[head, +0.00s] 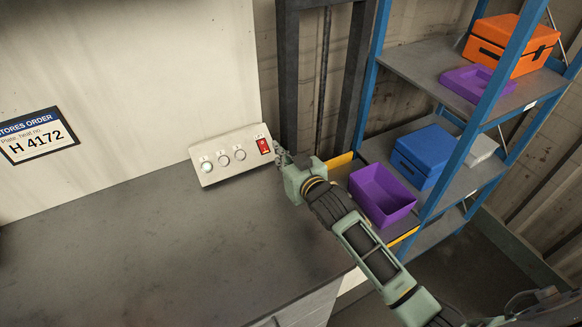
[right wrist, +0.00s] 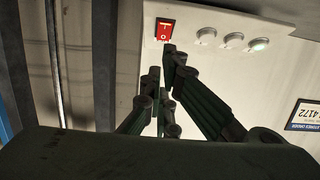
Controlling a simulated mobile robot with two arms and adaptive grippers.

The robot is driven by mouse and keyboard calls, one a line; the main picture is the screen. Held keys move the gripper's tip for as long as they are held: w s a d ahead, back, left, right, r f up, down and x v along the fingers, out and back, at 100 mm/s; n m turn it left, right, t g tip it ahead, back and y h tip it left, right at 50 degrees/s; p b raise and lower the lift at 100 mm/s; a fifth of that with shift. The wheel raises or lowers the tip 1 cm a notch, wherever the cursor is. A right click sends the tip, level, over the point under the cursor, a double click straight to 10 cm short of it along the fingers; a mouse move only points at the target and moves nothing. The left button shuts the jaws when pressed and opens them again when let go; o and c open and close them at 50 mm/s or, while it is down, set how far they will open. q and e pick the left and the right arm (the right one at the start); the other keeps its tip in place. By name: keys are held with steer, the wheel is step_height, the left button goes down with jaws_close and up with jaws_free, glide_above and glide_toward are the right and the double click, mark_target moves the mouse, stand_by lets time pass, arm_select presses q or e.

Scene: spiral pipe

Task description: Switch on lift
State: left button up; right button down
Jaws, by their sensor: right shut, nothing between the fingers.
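A pale control box (head: 219,173) stands on the grey bench against the wall. It has a red rocker switch (head: 264,146) at its right end and three round whitish buttons or lamps (head: 224,160) to the left. My right gripper (head: 279,154) is shut and empty, just right of the switch. In the right wrist view the picture is turned over; the red switch (right wrist: 165,29), marked I and O, sits just beyond the shut fingertips (right wrist: 169,54). I cannot tell whether they touch the box. My left gripper is not in view.
A sign (head: 38,135) reading H 4172 is on the wall. The grey bench top (head: 150,240) is clear.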

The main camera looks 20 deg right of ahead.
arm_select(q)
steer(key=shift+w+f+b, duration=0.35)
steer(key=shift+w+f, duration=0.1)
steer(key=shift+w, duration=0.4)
arm_select(e)
steer(key=v, duration=0.2)
steer(key=f+v, duration=0.1)
steer(key=v, duration=0.1)
steer(key=shift+s+d+r, duration=0.1)
steer(key=shift+s+d, duration=0.05)
steer(key=shift+s, duration=0.15)
